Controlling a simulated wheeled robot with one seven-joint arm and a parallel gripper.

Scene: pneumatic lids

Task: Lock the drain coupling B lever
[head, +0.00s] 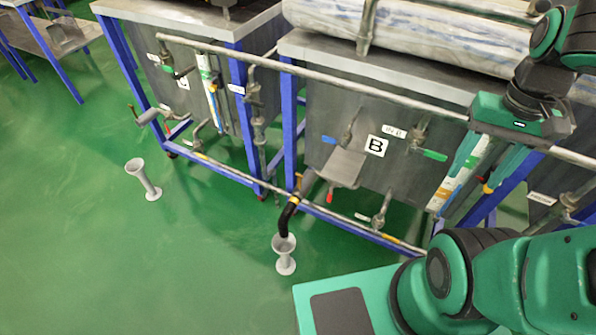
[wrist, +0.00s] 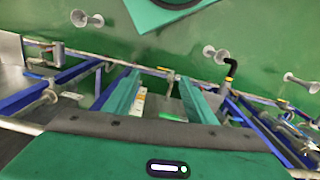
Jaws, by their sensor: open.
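The tank marked B (head: 376,146) stands at the centre of the head view. At its lower left, a black drain hose (head: 290,214) with a yellow band drops into a grey funnel (head: 285,262). A coupling (head: 307,183) sits at the hose's top, beside a grey plate. A small red handle (head: 330,194) shows close by; I cannot tell whether it is the coupling lever or its position. My gripper (head: 474,180) is open and empty, up and right of the coupling, well apart from it. In the wrist view, my gripper (wrist: 160,78) shows both fingers spread; the hose (wrist: 230,68) is beyond them, to the right.
Blue (head: 328,140) and green (head: 434,155) valve handles are on tank B's front. A long pipe (head: 345,86) runs across the tanks, and a low rail (head: 345,220) crosses below. Another funnel (head: 147,180) stands left. The green floor (head: 90,250) in front is mostly clear.

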